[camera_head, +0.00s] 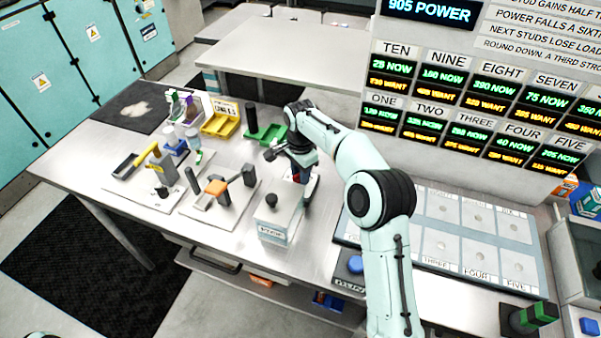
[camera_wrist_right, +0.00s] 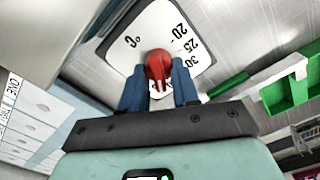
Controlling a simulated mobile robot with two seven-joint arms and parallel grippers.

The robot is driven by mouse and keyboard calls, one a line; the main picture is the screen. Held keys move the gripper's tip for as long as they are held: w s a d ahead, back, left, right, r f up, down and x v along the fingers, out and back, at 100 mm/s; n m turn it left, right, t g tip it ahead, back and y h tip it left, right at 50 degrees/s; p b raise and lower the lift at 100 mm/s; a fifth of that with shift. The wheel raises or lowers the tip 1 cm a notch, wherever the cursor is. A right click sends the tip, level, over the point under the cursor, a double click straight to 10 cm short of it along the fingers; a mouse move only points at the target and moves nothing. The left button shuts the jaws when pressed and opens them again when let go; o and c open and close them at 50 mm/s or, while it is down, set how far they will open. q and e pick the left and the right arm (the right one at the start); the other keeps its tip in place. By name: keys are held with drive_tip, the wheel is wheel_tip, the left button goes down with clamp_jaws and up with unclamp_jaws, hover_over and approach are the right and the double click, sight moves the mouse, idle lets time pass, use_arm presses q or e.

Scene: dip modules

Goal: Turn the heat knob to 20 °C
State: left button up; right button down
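The heat knob (camera_wrist_right: 158,66) is red and sits on a white dial (camera_wrist_right: 140,28) marked °C, with 20, 25 and 30 showing in the right wrist view. In the head view my right gripper (camera_head: 297,175) is low over the table, and the arm partly hides the dial. My left gripper is not in view.
A white box with a black knob (camera_head: 272,200) stands close to my right gripper. A green tray (camera_head: 267,133) and a yellow bin (camera_head: 220,124) are behind it. A board with an orange block (camera_head: 216,187) lies to the left. A panel of discs (camera_head: 440,225) lies right.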

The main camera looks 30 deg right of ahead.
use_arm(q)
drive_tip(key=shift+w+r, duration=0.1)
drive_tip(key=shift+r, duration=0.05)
